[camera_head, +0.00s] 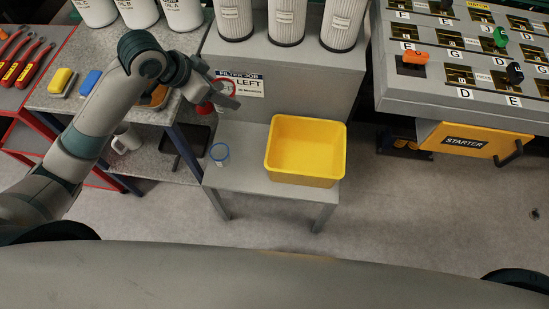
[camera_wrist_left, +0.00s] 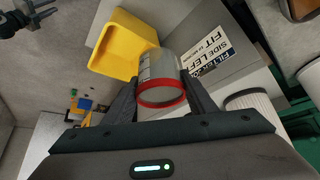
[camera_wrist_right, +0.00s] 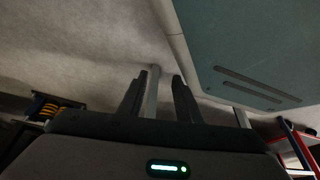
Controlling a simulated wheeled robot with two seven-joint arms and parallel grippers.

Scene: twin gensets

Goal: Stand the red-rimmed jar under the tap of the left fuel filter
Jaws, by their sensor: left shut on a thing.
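The red-rimmed jar (camera_wrist_left: 158,65) is clear, with a red ring at its mouth. In the left wrist view it sits between the fingers of my left gripper (camera_wrist_left: 162,95), which is shut on it. Its rim faces my wrist camera. In the head view my left gripper (camera_head: 222,95) is in front of the FILTER JOB sign (camera_head: 250,86), above the low grey bench (camera_head: 240,177). My right gripper (camera_wrist_right: 160,80) shows in its wrist view with its fingers apart and nothing between them. I cannot make out a filter tap.
Several white pleated filters (camera_head: 287,20) stand on the higher grey block behind. A switch panel (camera_head: 460,100) and a STARTER box (camera_head: 463,142) are at right. Tools lie at left.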

